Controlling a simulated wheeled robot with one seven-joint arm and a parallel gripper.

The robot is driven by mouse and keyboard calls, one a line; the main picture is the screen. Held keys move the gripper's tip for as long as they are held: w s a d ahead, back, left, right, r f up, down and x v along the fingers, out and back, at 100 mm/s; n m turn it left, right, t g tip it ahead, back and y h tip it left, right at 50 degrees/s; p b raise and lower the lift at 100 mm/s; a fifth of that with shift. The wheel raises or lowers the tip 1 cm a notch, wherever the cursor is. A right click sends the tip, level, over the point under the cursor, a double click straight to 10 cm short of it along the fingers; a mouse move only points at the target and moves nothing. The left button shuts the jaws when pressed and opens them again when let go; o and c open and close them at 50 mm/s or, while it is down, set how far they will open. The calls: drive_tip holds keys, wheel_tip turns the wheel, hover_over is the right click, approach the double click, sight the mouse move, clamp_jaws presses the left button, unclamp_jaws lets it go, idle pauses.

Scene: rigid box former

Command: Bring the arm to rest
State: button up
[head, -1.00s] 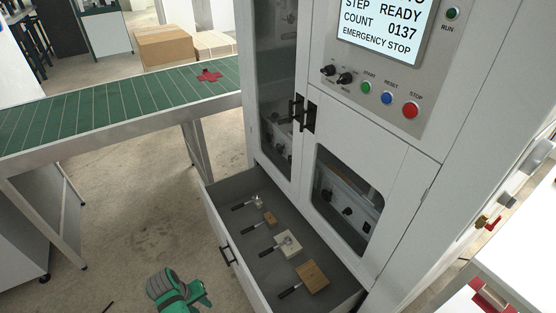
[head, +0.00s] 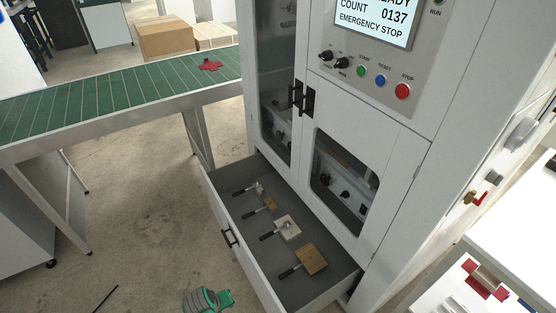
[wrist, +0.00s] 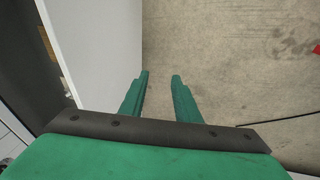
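My gripper (wrist: 159,77) shows in the wrist view as two green fingers. They stand apart with bare floor between them, and nothing is held. In the head view only the grey and green end of my arm (head: 208,300) shows at the bottom edge, in front of and outside the open drawer (head: 225,213). The rest of my arm is out of the picture. In the wrist view a white panel (wrist: 100,45), which looks like the drawer front, is just left of the fingers; I cannot tell the exact gap.
The open drawer juts from the white machine (head: 390,150) and holds several handled tools, one with a wooden block (head: 311,259). A green conveyor (head: 100,100) carries a red piece (head: 210,66) at the left. Floor (head: 140,220) between conveyor and drawer is mostly clear.

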drive_tip(key=s+d+r+m+t+y, duration=0.1)
drive_tip(key=s+d+r+t, duration=0.15)
drive_tip(key=s+d, duration=0.45)
drive_tip(key=s+d+r+m+t+y, duration=0.1)
drive_tip(key=s+d+t, duration=0.2)
drive_tip(key=s+d, duration=0.4)
drive_tip(key=s+d+r+m+t, duration=0.1)
drive_tip(key=s+r, duration=0.3)
drive_tip(key=r, duration=0.4)
drive_tip(key=s+d+r+m+t, duration=0.1)
drive_tip(key=s+d+r+t, duration=0.2)
drive_tip(key=r, duration=0.6)
drive_tip(key=s+d+r+m+t+h, duration=0.1)
drive_tip(key=s+d+r+t, duration=0.1)
drive_tip(key=s+r, duration=0.3)
wheel_tip(320, 180, up, 4)
drive_tip(key=shift+s+r+m+t, duration=0.2)
drive_tip(key=shift+r+m+t, duration=0.05)
drive_tip(key=shift+m+t, duration=0.2)
drive_tip(key=shift+w, duration=0.15)
